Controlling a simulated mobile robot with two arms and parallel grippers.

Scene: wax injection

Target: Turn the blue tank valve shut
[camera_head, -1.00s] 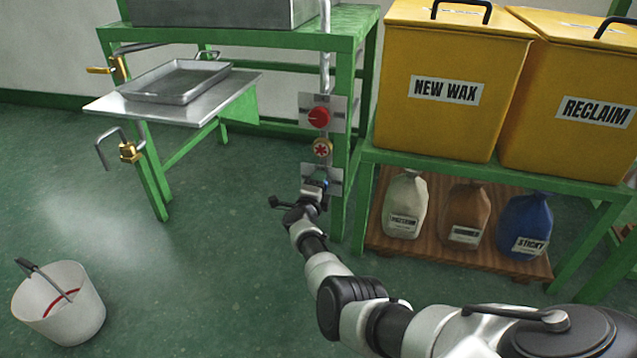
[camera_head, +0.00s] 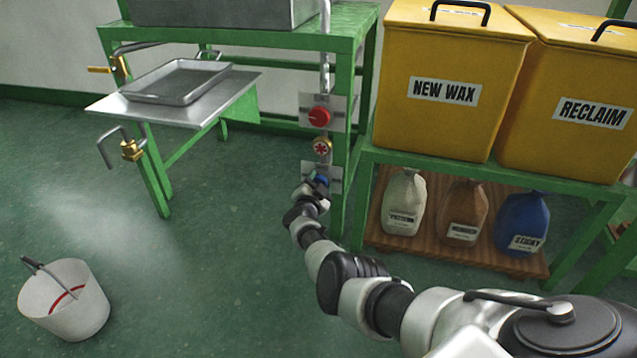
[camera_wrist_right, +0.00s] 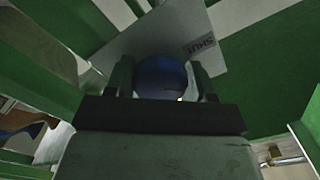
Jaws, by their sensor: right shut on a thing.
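The blue tank valve (camera_head: 321,181) is a round knob on a grey plate (camera_head: 334,173), low on the green frame. My right gripper (camera_head: 317,184) is at the valve and hides much of it in the head view. In the right wrist view the blue knob (camera_wrist_right: 161,78) sits between the two fingers of my right gripper (camera_wrist_right: 163,82), which is shut on it. A "SHUT" label (camera_wrist_right: 201,46) shows on the plate beside the knob, tilted in that view. My left gripper is not in view.
A red knob (camera_head: 319,116) and a brass-and-red valve (camera_head: 322,147) sit above on the same pipe. Yellow bins (camera_head: 440,120) stand on a green table to the right, with several sacks (camera_head: 462,212) below. A white bucket (camera_head: 64,310) stands on the floor, lower left.

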